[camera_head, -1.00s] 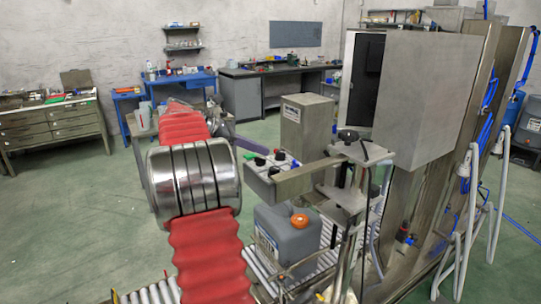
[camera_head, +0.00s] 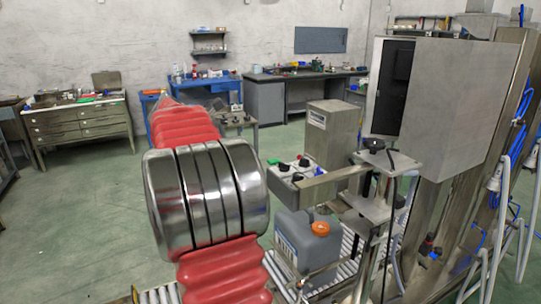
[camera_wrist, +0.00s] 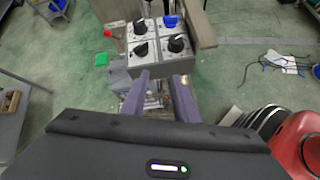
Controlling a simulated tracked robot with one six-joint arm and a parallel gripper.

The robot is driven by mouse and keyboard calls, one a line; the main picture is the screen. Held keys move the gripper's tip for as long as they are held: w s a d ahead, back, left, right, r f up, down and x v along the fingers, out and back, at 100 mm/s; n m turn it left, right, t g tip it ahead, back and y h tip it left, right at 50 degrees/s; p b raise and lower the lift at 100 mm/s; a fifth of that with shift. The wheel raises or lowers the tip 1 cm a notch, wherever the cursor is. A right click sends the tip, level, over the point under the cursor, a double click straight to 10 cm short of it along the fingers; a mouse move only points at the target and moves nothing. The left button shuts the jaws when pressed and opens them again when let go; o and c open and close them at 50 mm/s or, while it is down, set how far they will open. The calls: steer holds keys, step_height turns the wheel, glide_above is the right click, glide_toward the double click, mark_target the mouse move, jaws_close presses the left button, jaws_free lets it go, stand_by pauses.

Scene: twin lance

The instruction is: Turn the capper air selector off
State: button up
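A grey control box (camera_head: 297,182) with several black knobs (camera_head: 304,162) stands at the middle of the head view. In the wrist view its panel (camera_wrist: 158,60) is ahead of my gripper, with black selector knobs (camera_wrist: 177,42) and a blue button (camera_wrist: 171,22). The labels are too small to read, so I cannot tell which knob is the capper air selector. My gripper (camera_wrist: 160,95) is open and empty, its two purple fingers apart, just short of the panel's near edge. In the head view my gripper is hidden behind my red-sleeved arm.
A steel bar (camera_head: 325,186) runs along the box's right side, joined to a clamp stand (camera_head: 385,165). A grey jug with an orange cap (camera_head: 305,240) sits on rollers below. A tall steel cabinet (camera_head: 440,100) stands right. The green floor at left is open.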

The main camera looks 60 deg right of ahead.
steer(key=w+a+f+m+t+y, duration=0.1)
steer(key=a+t, duration=0.1)
steer(key=a, duration=0.6)
steer(key=w+a+f+m+t, duration=0.1)
steer(key=w+a+t, duration=0.15)
steer(key=a, duration=0.65)
steer(key=w+a+f+t+y, duration=0.1)
steer(key=a+f+t, duration=0.1)
steer(key=a, duration=0.6)
steer(key=s+a+f+m+t+y, duration=0.1)
steer(key=s+a+f+y, duration=0.1)
steer(key=a, duration=0.6)
steer(key=s+a+f+m+t+y, duration=0.2)
steer(key=s+a+f, duration=0.1)
steer(key=a, duration=0.5)
steer(key=s+a+f+m+t+y, duration=0.1)
steer(key=s+a+f+m+t, duration=0.1)
steer(key=a, duration=0.6)
steer(key=shift+s+a+f+y, duration=0.15)
steer(key=shift+a+f+y, duration=0.25)
steer(key=shift+f, duration=0.15)
